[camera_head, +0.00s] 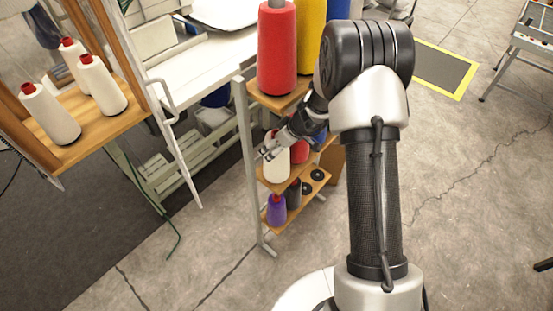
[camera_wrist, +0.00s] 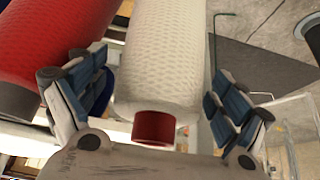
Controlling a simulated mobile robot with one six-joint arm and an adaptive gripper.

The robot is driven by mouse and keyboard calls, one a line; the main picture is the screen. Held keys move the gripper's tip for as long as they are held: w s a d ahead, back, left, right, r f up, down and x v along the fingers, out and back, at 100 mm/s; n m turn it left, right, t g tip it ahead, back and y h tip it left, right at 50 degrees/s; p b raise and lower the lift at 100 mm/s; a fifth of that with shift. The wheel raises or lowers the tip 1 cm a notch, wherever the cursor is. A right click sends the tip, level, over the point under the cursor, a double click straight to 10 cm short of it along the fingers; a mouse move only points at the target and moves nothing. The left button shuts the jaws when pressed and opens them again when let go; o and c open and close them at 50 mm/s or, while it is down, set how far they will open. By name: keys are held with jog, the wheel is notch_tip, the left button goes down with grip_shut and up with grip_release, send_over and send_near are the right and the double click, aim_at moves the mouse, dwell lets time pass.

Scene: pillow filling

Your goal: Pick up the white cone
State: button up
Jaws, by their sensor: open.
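A white cone (camera_head: 277,168) with a red top stands on the middle shelf of the small rack in the head view. In the wrist view the white cone (camera_wrist: 167,60) fills the middle, its red top (camera_wrist: 153,127) pointing toward my palm. My gripper (camera_wrist: 158,95) is open, with one padded finger on each side of the cone. In the head view my gripper (camera_head: 268,150) is at the upper part of the cone and partly covers it. I cannot tell whether either finger touches it. A red cone (camera_wrist: 62,45) lies close beside the left finger.
The rack also holds a large red cone (camera_head: 277,50) and a yellow cone (camera_head: 311,40) on top, and purple (camera_head: 276,210) and dark cones below. Several white cones (camera_head: 50,115) stand on a wooden shelf (camera_head: 85,125) at left. Open concrete floor lies at right.

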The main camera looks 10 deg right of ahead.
jog(key=shift+w+a+f, duration=0.1)
jog(key=shift+w+f, duration=0.05)
jog(key=shift+f, duration=0.05)
jog(key=shift+c, duration=0.2)
jog(key=c, duration=2.1)
